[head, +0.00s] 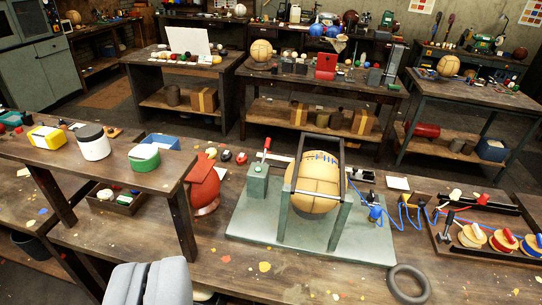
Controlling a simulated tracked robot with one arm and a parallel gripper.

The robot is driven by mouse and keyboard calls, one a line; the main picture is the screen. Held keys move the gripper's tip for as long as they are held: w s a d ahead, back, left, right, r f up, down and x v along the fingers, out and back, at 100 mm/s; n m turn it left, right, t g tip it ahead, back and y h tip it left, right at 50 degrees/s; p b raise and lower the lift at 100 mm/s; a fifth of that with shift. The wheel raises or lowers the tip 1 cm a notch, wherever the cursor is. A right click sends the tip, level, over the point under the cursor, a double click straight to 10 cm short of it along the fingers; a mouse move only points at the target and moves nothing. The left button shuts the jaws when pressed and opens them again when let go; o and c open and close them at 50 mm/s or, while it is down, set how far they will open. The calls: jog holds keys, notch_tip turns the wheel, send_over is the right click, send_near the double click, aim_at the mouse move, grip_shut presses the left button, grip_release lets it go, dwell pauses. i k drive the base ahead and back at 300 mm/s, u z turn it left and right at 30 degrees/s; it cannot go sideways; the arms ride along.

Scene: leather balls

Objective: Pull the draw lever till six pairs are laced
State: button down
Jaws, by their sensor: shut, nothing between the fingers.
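A tan leather ball (311,190) sits in a dark frame on a green machine base (262,246) on the near bench. A lever with a red handle (266,145) stands nearly upright on a green box (257,180) left of the ball. I take this as the draw lever. My gripper (148,268) shows at the bottom edge, its grey fingers together and empty. It is well in front and left of the lever, apart from it. Blue cord (405,212) runs right from the machine.
A raised shelf (105,168) with a yellow box, a white jar and a green tub stands at left. A tray of spools (487,238) is at right. A dark ring (408,284) lies at the front.

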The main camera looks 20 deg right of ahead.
aim_at(269, 140)
jog(key=z, duration=0.4)
jog(key=i, duration=1.05)
jog(key=z, duration=2.6)
jog(key=k, duration=1)
jog(key=z, duration=0.1)
